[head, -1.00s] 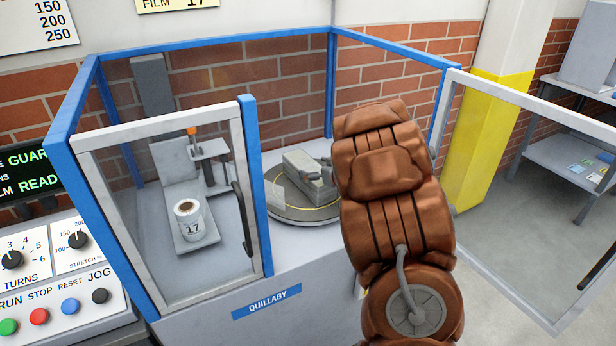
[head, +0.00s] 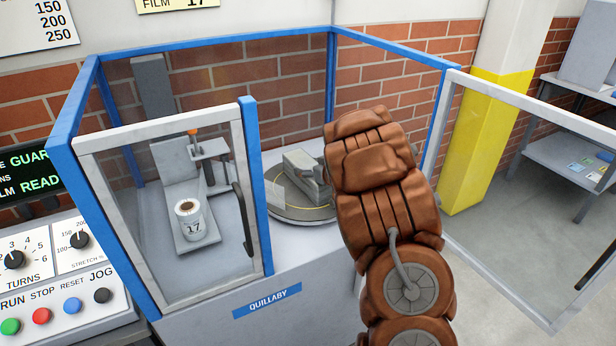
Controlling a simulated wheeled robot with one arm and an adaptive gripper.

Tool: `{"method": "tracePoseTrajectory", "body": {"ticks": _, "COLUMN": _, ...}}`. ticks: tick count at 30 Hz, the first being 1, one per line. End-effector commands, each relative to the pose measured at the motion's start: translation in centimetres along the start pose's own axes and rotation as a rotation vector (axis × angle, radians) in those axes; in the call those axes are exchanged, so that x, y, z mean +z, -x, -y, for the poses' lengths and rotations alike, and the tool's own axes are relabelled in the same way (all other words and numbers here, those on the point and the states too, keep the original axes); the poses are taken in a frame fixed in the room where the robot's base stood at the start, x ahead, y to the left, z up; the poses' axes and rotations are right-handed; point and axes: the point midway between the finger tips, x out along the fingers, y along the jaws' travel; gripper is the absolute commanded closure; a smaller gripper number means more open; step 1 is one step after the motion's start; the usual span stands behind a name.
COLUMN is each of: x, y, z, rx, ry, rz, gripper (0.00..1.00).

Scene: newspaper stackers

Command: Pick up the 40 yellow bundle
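I see no bundle that I can identify as the 40 yellow one. A grey, block-like object (head: 303,172) sits on the round turntable (head: 290,215) inside the blue-framed enclosure; what it is I cannot tell. The turntable has a thin yellow line near its rim. My copper-coloured arm reaches up from the bottom, right of the turntable, and covers part of its right side. My gripper does not show; the arm's far end appears to hide it.
The enclosure's blue frame (head: 255,190) and a glazed panel (head: 165,215) stand left of my arm. A glazed door (head: 530,120) is swung out on the right. A yellow-and-white pillar (head: 478,140) stands behind the door.

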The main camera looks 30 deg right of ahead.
Motion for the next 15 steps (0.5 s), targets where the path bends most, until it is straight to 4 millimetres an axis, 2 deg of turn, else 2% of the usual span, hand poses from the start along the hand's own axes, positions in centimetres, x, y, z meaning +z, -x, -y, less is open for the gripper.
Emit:
{"method": "tracePoseTrajectory", "body": {"ticks": 2, "x": 0.0, "y": 0.0, "z": 0.0, "rx": 0.0, "ry": 0.0, "rz": 0.0, "gripper": 0.33}}
{"method": "tracePoseTrajectory", "body": {"ticks": 15, "x": 0.02, "y": 0.0, "z": -0.01, "rx": 0.0, "ry": 0.0, "rz": 0.0, "gripper": 0.79}}
